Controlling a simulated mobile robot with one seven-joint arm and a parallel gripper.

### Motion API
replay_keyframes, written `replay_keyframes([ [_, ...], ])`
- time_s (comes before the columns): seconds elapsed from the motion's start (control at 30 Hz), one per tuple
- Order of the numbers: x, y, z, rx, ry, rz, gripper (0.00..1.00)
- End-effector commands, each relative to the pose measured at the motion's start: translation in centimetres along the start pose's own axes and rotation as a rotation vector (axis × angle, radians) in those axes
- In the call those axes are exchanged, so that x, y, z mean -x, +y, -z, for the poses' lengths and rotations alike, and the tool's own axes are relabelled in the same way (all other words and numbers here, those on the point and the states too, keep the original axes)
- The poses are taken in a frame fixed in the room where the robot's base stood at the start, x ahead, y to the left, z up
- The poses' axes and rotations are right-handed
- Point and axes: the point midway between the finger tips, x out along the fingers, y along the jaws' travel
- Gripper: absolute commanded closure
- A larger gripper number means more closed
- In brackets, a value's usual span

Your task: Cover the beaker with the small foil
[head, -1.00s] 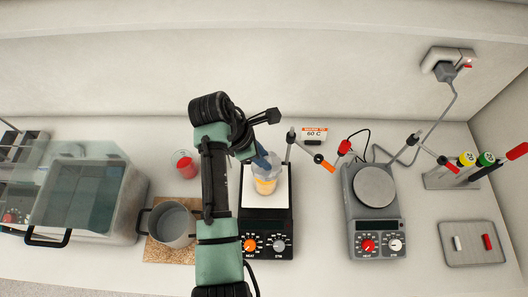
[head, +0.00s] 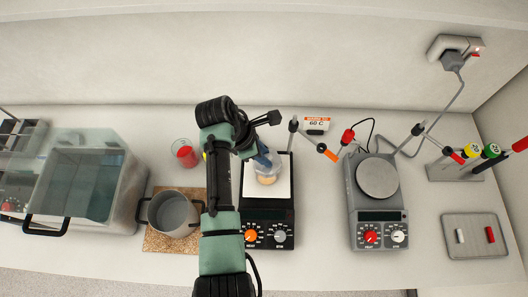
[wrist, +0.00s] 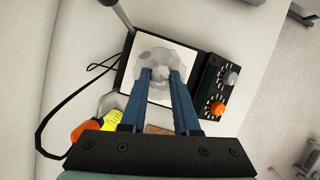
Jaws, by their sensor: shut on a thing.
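The beaker (head: 267,178) stands on the white top of the left hot plate (head: 267,215), with pale orange content showing. The small foil (wrist: 158,58) is a crumpled grey sheet at the tips of my gripper's blue fingers. My gripper (head: 268,161) is shut on the foil, over the beaker. In the wrist view my gripper (wrist: 160,75) has its fingertips on the foil, which hides the beaker beneath. In the head view the foil appears at the beaker's top; I cannot tell whether it touches the rim.
A steel pot (head: 174,213) on a cork mat and a beaker of red liquid (head: 185,152) stand left. A clear water bath (head: 85,185) is farther left. A second hot plate (head: 377,205), a grey tray (head: 474,236) and thin rods on stands are right.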

Motion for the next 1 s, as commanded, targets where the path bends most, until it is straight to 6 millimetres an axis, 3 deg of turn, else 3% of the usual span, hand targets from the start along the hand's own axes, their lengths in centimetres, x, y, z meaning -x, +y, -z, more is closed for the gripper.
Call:
replay_keyframes([
  [0.1, 0.0, 0.0, 0.0, 0.000, 0.000, 0.000, 1.00],
  [0.13, 0.0, 0.0, 0.0, 0.000, 0.000, 0.000, 0.67],
  [0.3, 0.0, 0.0, 0.0, 0.000, 0.000, 0.000, 0.36],
  [0.73, 0.8, 0.1, 0.0, 0.000, -0.001, -0.002, 0.36],
  [0.87, 2.7, 0.1, 0.1, -0.001, -0.001, -0.005, 0.36],
  [1.0, 6.1, 0.2, 0.1, -0.002, -0.001, -0.008, 0.36],
])
